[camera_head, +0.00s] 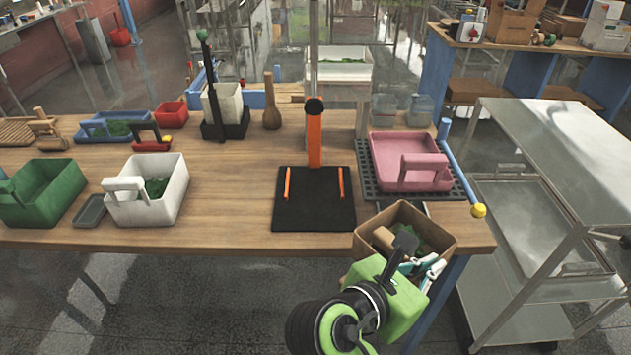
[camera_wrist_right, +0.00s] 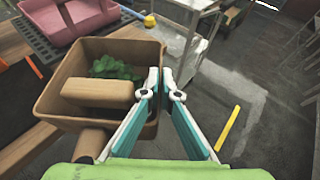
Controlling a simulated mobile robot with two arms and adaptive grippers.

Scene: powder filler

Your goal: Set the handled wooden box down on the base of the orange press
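The handled wooden box (camera_head: 437,222) is brown, with a thick wooden handle and green contents. It is at the table's front right, slightly turned and reaching past the front edge. In the right wrist view the box (camera_wrist_right: 62,98) fills the left side. My right gripper (camera_head: 432,268) is at its near right side; in the wrist view the fingers (camera_wrist_right: 160,80) are close together with the box's right wall between them. The orange press has an upright orange column (camera_head: 315,140) and a black base (camera_head: 314,215) with two orange strips; the base is empty. My left gripper is out of view.
A pink handled box (camera_head: 385,150) sits on a dark perforated tray (camera_head: 366,178) behind the wooden box. A blue bar with a yellow knob (camera_head: 478,210) juts out beside it. A white box (camera_head: 170,185) and green box (camera_head: 50,190) stand left. Table between white box and press is clear.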

